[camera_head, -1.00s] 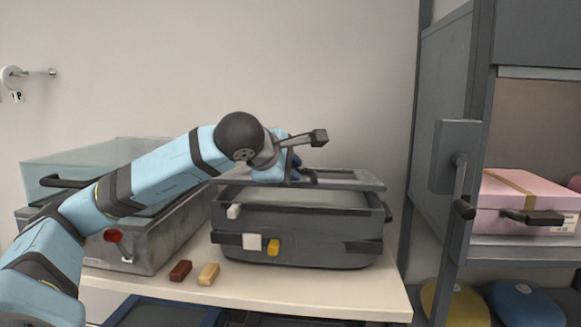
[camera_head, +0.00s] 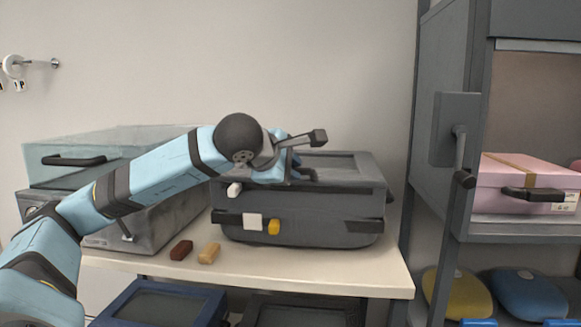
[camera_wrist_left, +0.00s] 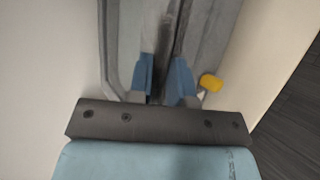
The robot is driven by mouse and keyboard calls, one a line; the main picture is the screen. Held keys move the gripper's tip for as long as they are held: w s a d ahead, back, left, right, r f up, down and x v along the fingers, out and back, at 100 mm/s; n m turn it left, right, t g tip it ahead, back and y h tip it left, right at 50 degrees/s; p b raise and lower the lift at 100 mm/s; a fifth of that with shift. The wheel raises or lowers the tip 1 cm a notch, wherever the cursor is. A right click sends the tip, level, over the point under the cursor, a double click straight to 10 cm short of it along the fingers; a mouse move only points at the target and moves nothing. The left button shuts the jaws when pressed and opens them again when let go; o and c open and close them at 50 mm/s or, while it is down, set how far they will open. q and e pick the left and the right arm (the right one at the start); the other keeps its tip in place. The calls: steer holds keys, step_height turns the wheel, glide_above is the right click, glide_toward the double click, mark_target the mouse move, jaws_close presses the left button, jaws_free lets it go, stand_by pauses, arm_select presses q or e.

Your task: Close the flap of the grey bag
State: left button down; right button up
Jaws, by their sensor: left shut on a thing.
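The grey bag (camera_head: 300,215) stands on the white shelf, with a white tab and a yellow tab on its front. Its grey flap (camera_head: 345,170) lies across the top, level with the rim, with no clear gap at the front. My left gripper (camera_head: 303,172) reaches over from the left and is shut on the flap at its top. The fingers (camera_wrist_left: 164,82) also show in the left wrist view, closed around a dark grey strip. My arm hides the flap's left part. My right gripper is out of view.
A brown block (camera_head: 181,250) and a tan block (camera_head: 209,253) lie in front of the bag. A grey rack (camera_head: 445,160) with a pink box (camera_head: 520,185) stands at right.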

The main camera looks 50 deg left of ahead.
arm_select(q)
steer(key=c, duration=1.3)
jaws_free()
steer(key=shift+d+f, duration=0.1)
steer(key=shift+f, duration=0.75)
steer(key=shift+o, duration=1.2)
steer(key=shift+w+f, duration=0.1)
steer(key=shift+f, duration=0.05)
steer(key=shift+g, duration=0.3)
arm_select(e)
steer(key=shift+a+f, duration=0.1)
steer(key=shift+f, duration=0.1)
arm_select(q)
steer(key=shift+r, duration=0.2)
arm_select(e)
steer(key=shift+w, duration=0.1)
arm_select(q)
steer(key=v, duration=1.4)
steer(key=shift+a, duration=0.35)
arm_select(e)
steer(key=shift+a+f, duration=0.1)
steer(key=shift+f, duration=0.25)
